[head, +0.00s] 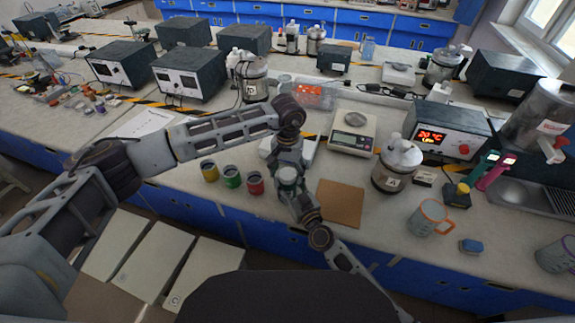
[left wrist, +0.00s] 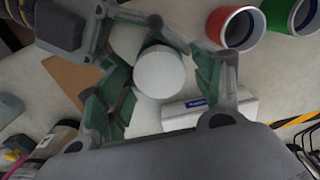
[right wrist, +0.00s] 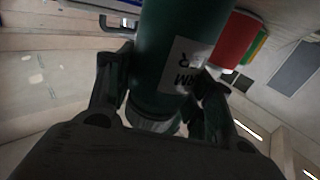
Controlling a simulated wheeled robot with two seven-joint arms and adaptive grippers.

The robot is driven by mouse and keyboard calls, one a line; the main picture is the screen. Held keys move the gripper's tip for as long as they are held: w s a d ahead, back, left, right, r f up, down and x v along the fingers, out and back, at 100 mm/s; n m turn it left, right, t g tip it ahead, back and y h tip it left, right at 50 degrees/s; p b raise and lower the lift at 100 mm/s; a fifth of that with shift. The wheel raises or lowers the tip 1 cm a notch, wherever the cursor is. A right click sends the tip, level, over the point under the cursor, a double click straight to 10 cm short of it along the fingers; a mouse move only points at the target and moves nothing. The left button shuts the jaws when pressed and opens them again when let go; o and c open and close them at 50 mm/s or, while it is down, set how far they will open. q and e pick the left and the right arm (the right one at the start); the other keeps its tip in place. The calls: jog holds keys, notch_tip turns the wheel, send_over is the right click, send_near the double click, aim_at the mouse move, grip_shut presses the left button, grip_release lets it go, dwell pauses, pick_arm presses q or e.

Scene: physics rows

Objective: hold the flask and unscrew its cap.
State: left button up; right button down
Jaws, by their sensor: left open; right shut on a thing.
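The flask (right wrist: 165,60) is a dark green cylinder with a white label in the right wrist view. My right gripper (right wrist: 162,90) is shut on its body. In the head view the flask (head: 288,175) is mostly hidden between my two grippers, near the front of the counter. Its pale round cap (left wrist: 159,72) faces the left wrist camera. My left gripper (left wrist: 163,80) is above the flask with its fingers open, one on each side of the cap, with gaps visible. Whether the flask base touches the counter is hidden.
Yellow (head: 209,171), green (head: 231,177) and red (head: 254,183) cups stand left of the flask. A brown mat (head: 340,203) lies to its right. A scale (head: 352,132) and a lidded jar (head: 397,166) stand behind the mat.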

pick_arm(q)
jog(key=shift+f, duration=0.3)
jog(key=c, duration=1.1)
